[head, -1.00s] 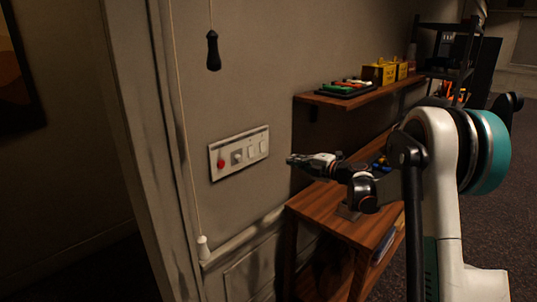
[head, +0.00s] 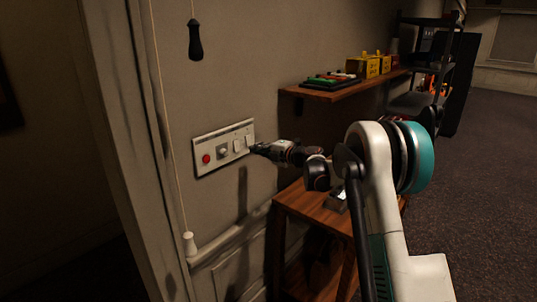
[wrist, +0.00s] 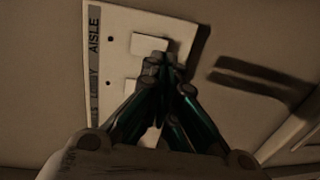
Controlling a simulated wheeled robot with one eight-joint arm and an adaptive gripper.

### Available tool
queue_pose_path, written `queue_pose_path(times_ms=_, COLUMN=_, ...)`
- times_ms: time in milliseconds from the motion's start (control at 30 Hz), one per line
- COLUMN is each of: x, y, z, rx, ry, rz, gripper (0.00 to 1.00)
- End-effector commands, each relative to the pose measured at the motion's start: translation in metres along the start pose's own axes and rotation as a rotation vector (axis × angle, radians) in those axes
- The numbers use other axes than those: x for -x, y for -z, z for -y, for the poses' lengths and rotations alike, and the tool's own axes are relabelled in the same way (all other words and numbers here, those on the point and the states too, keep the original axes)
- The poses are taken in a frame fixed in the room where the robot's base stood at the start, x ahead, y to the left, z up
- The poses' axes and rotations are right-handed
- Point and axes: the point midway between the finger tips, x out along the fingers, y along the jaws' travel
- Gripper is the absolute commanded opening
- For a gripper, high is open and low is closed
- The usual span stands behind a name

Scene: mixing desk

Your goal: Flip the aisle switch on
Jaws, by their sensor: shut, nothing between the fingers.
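The pale wall panel (head: 207,169) carries a red button, a grey knob and two white rocker switches in the head view. The aisle switch (head: 249,140) is the white rocker at its right end; it also shows in the wrist view (wrist: 150,44), beside the printed word AISLE. My gripper (head: 254,149) is shut and empty, with its tips at the lower right of this switch. In the wrist view the closed fingertips (wrist: 160,68) overlap the switch's lower edge. I cannot tell whether they touch it. The lobby switch (wrist: 132,88) is partly hidden behind the fingers.
A pull cord with a white end (head: 189,243) hangs left of the panel, and a black pull handle (head: 195,40) hangs above. A wooden shelf (head: 300,91) with yellow boxes and a wooden table (head: 300,205) stand to the right. Dark carpet lies open at far right.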

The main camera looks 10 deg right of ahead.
Motion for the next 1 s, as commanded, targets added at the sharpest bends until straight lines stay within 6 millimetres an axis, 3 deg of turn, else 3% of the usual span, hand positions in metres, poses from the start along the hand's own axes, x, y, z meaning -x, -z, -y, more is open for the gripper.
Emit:
queue_pose_path(times_ms=233, x=-0.025, y=0.000, z=0.001, rx=0.000, ry=0.000, rz=0.000, gripper=0.00)
queue_pose_path(times_ms=1000, x=-0.036, y=0.000, z=0.002, rx=0.000, ry=0.000, rz=0.000, gripper=0.00)
